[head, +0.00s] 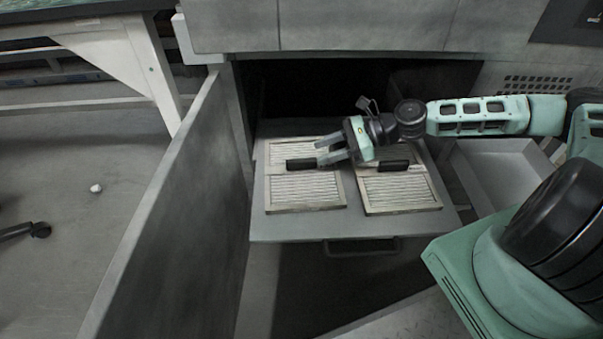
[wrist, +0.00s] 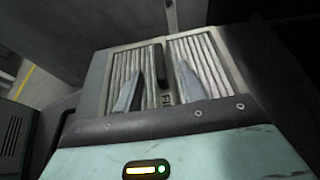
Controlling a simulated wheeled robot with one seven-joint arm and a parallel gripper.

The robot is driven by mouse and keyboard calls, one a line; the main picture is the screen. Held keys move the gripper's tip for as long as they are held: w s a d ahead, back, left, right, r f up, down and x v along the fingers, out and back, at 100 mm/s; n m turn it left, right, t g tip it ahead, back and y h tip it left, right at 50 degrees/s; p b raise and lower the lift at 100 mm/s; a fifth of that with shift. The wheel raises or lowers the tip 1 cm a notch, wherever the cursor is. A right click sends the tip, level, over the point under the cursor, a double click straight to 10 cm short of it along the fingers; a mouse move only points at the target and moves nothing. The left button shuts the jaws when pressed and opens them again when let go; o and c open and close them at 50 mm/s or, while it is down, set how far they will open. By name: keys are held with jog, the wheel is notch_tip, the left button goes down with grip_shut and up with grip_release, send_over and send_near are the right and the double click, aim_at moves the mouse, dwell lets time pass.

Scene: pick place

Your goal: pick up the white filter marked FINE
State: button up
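Two pale slatted filters lie side by side on a pulled-out grey shelf (head: 300,228), the left filter (head: 305,190) and the right filter (head: 400,192). Each has a black bar handle across its middle.
An open grey cabinet door (head: 190,210) stands left of the shelf. The dark cabinet opening lies behind the filters. An empty light tray (head: 515,172) is to the right. A small white object (head: 96,188) lies on the floor at left.

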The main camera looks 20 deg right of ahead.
aim_at(301, 160)
jog(key=b+x, duration=0.2)
jog(key=x, duration=0.2)
jog(key=shift+a+f+b, duration=0.15)
jog(key=shift+a+b, duration=0.05)
jog(key=shift+b, duration=0.2)
jog(key=shift+a, duration=0.35)
jog(key=shift+w, duration=0.1)
grip_shut()
